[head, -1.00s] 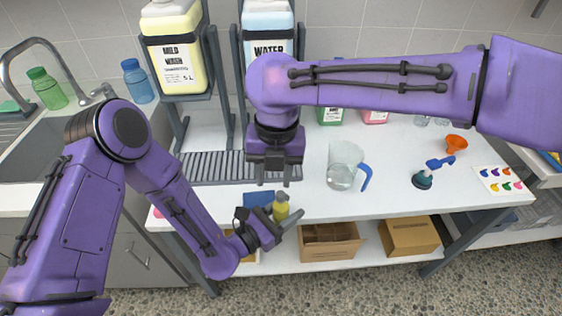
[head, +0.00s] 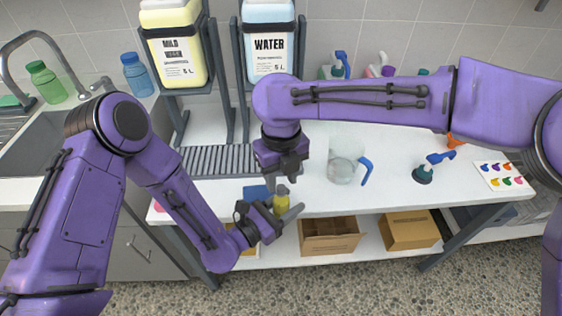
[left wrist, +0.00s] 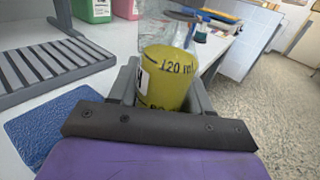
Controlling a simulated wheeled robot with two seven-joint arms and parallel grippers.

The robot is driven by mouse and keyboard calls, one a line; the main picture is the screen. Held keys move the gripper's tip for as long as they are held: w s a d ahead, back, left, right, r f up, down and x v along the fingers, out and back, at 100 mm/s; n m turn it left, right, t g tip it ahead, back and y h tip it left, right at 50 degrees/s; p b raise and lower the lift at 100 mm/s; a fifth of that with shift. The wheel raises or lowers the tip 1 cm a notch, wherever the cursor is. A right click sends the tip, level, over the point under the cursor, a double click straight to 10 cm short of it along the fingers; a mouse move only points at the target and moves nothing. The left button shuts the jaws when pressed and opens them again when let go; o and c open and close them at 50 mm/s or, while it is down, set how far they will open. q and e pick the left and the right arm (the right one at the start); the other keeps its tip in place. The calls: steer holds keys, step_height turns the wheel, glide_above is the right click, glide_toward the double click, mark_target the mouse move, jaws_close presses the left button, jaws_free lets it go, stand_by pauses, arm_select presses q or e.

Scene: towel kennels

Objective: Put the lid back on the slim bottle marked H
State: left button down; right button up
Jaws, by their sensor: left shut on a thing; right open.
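A slim yellow bottle (head: 281,203) stands upright at the front edge of the white counter. My left gripper (head: 287,216) is shut on it from the left and front. In the left wrist view the bottle (left wrist: 166,78) sits between the fingers, with "120 ml" on its side; no letter H is readable. My right gripper (head: 281,174) points down just above the bottle, open, and seems to hold nothing. The bottle's top is small and dark in the head view, and I cannot tell whether a lid is on it. I cannot make out a loose lid.
A blue mat (head: 256,193) lies left of the bottle. Dispensers (head: 268,50) and a slatted rack (head: 215,160) are behind.

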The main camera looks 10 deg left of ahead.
mark_target(281, 206)
steer(key=shift+f, duration=1.25)
jaws_close()
